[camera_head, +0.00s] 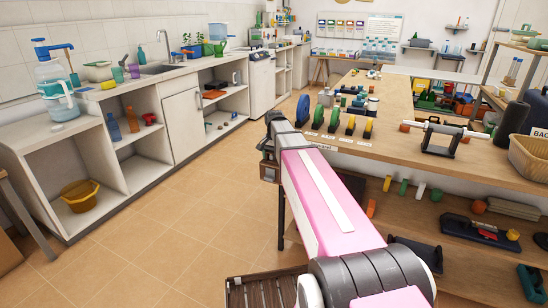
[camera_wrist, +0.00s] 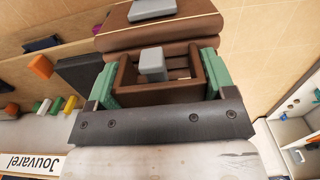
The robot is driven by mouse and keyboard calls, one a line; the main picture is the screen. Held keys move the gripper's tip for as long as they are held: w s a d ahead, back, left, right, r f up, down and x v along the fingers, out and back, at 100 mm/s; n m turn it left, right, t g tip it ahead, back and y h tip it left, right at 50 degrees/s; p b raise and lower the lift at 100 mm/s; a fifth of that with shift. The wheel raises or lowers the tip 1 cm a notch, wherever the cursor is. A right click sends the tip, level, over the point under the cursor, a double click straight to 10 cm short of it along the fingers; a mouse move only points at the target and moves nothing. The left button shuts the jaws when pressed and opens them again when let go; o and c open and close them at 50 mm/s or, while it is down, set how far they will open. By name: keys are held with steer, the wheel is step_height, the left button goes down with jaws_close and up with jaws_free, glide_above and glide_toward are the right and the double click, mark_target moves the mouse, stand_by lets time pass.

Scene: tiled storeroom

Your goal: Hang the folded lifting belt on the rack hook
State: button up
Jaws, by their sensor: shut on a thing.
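My gripper (camera_wrist: 160,75) shows in the wrist view with a green finger at each side. It is shut on a brown folded thing, which looks like the lifting belt (camera_wrist: 160,35). The belt has stacked brown layers, an open loop between the fingers and grey blocks on it. In the head view my gripper (camera_head: 269,142) is a dark shape at the end of my pink and white arm, over the floor beside the workbench's left end. My arm hides most of the belt there. I cannot make out the rack hook in either view.
The wooden workbench (camera_head: 385,95) at right carries coloured tape rolls (camera_head: 333,116), a black-framed roller (camera_head: 440,132) and a wicker basket (camera_head: 530,158). Its lower shelf holds tools and blocks. A white counter (camera_head: 110,92) with a sink runs along the left. The tiled floor (camera_head: 170,215) between is clear.

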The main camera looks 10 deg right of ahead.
steer(key=o, duration=1.7)
steer(key=shift+o, duration=0.2)
